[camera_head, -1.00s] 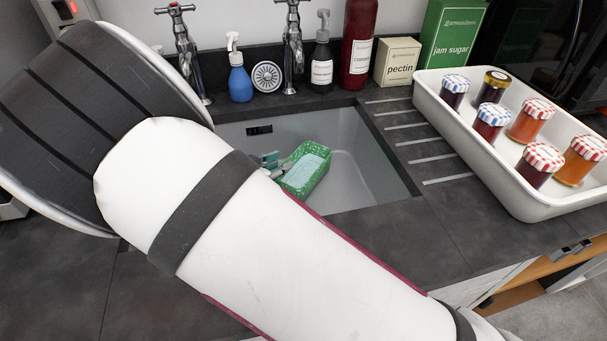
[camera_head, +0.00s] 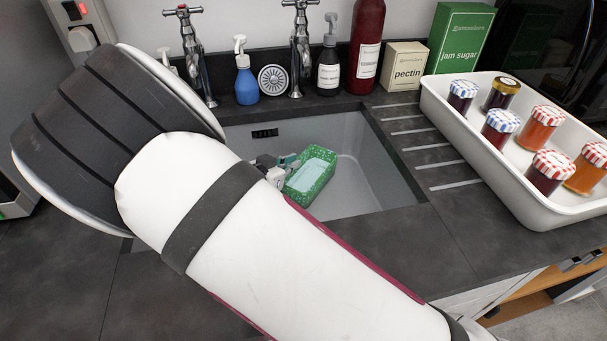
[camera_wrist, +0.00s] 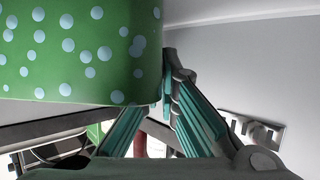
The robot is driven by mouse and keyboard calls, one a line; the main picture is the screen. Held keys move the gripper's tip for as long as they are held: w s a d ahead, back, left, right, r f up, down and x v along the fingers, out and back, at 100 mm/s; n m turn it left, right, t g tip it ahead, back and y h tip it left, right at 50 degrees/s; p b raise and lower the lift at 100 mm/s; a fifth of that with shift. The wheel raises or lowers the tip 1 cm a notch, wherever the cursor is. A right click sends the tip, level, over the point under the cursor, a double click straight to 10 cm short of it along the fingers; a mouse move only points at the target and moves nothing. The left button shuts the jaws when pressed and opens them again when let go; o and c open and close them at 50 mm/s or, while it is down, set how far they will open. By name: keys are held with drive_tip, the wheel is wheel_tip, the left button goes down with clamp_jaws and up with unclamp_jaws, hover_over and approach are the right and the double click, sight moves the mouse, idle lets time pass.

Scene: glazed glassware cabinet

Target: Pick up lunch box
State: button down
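The lunch box (camera_head: 319,178) is a green open-topped box with pale dots and a pale blue inside, and it is in the sink. In the wrist view its dotted side (camera_wrist: 80,50) fills the upper left, close to the camera. My gripper (camera_head: 281,163) is at the left end of the box in the head view, partly hidden behind my arm. In the wrist view its teal-padded fingers (camera_wrist: 160,105) reach up beside and behind the box. The box hides part of the left finger and its tip, so I cannot tell whether the fingers hold it.
The grey sink (camera_head: 365,185) has free room right of the box. Two taps (camera_head: 298,50), a blue bottle (camera_head: 246,82) and a dark bottle (camera_head: 328,72) stand behind. A white tray (camera_head: 500,180) with several jars is on the right. My arm covers much of the front counter.

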drive_tip(key=shift+r, duration=0.2)
drive_tip(key=shift+r+p, duration=1.15)
drive_tip(key=shift+r, duration=4.7)
drive_tip(key=s+a+p, duration=0.1)
drive_tip(key=s+a, duration=0.3)
drive_tip(key=s, duration=0.3)
drive_tip(key=s+a, duration=0.5)
drive_tip(key=s, duration=0.3)
drive_tip(key=shift+s+p, duration=0.2)
drive_tip(key=shift+p, duration=0.2)
drive_tip(key=shift+s, duration=0.1)
